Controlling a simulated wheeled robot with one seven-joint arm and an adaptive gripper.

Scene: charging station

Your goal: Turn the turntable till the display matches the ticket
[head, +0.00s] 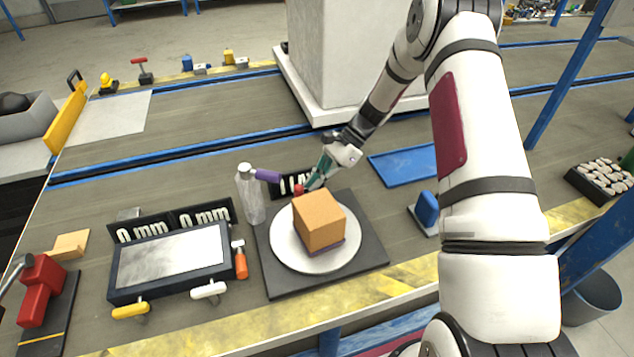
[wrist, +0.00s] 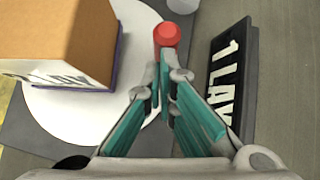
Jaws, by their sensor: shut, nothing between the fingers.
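The turntable is a white disc (head: 290,252) on a dark square base (head: 275,285). An orange-brown box (head: 320,222) stands on the disc; it also shows in the wrist view (wrist: 70,35), with partly cut-off lettering on its side. A red knob (wrist: 166,33) stands at the disc's rim, beside my gripper (head: 309,186). My gripper is shut and empty, its fingertips (wrist: 162,80) just short of the knob in the wrist view; I cannot tell whether they touch. A black plate with white letters starting "1 LA" (wrist: 228,75) lies right of the gripper; which item is the ticket is unclear.
A clear bottle (head: 252,200) with a purple-handled item stands left of the base. A blue tray (head: 402,165) lies to the right, and a large pale block (head: 345,60) stands behind.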

